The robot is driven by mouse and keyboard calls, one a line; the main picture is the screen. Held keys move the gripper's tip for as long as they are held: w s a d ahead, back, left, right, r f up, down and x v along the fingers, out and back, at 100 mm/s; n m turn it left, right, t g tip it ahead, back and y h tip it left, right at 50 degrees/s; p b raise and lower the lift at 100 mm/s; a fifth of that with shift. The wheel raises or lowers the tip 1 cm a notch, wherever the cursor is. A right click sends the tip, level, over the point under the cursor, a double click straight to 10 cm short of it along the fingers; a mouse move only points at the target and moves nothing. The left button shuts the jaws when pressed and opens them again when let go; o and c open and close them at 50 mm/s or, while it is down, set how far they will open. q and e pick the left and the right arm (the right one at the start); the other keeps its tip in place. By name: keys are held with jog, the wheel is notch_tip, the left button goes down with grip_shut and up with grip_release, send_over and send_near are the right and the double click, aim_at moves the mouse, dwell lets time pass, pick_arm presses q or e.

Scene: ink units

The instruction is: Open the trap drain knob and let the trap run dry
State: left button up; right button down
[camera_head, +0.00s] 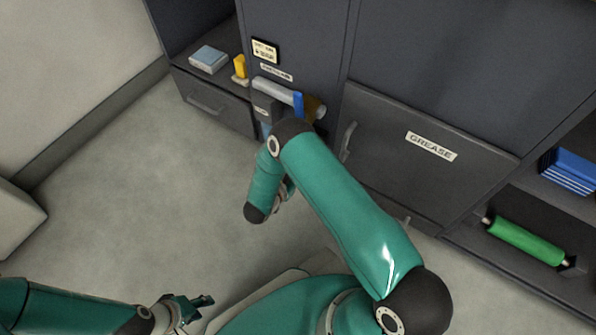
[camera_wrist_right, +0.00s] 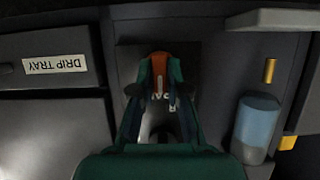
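In the right wrist view an orange-red knob (camera_wrist_right: 160,60) with a pale mark sits in a dark recess. My right gripper (camera_wrist_right: 160,76) has a finger on each side of it and appears shut on it. A small label behind is mostly covered by the fingers. A blue, liquid-like cylinder (camera_wrist_right: 257,122), perhaps the trap bowl, stands to the right, apart from the gripper. In the head view my right arm hides the knob and most of the gripper. My left gripper (camera_head: 202,305) is at the bottom left, empty and seemingly open, far from the cabinet.
A DRIP TRAY panel (camera_wrist_right: 55,64) is left of the recess. A pale ledge (camera_wrist_right: 270,19) and brass stub (camera_wrist_right: 269,71) are near the blue cylinder. In the head view a GREASE door (camera_head: 430,146), green roller (camera_head: 526,240) and blue stack (camera_head: 570,171) are at right.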

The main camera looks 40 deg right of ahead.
jog(key=shift+s, duration=0.1)
dwell(0.3)
jog(key=shift+m, duration=0.3)
jog(key=shift+s+d+m+t+y+p, duration=0.2)
jog(key=shift+m+t+y+p, duration=0.1)
jog(key=shift+m+t+p, duration=0.5)
jog(key=shift+s+d+f+m+t+h+p, duration=0.1)
jog(key=shift+f+m+t+h+p, duration=0.15)
jog(key=shift+m+t, duration=1.2)
jog(key=shift+s+f+m+t+h+p, duration=0.15)
jog(key=shift+m+t+p, duration=0.25)
jog(key=shift+m, duration=1.95)
jog(key=shift+d+f+m+t+h+p, duration=0.1)
jog(key=shift+m+t+h+p, duration=0.1)
jog(key=shift+m+t, duration=1.3)
jog(key=shift+m+g, duration=0.45)
jog(key=shift+m, duration=0.05)
